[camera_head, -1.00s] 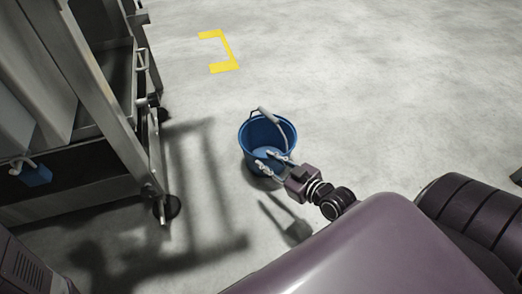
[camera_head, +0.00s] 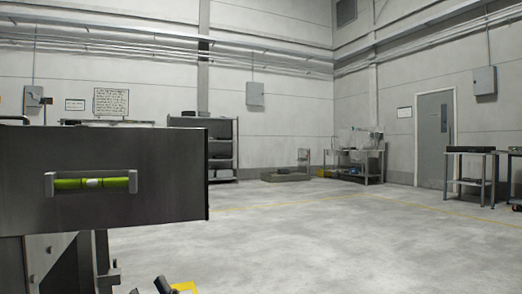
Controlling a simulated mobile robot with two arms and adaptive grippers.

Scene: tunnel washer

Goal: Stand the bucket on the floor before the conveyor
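The blue bucket is not in the head view now, and neither of my grippers shows. I cannot make out a conveyor in this view.
Open concrete floor (camera_head: 330,235) lies at the centre and right. Shelves (camera_head: 222,150), a workbench (camera_head: 362,160) and a grey door (camera_head: 434,140) are far back.

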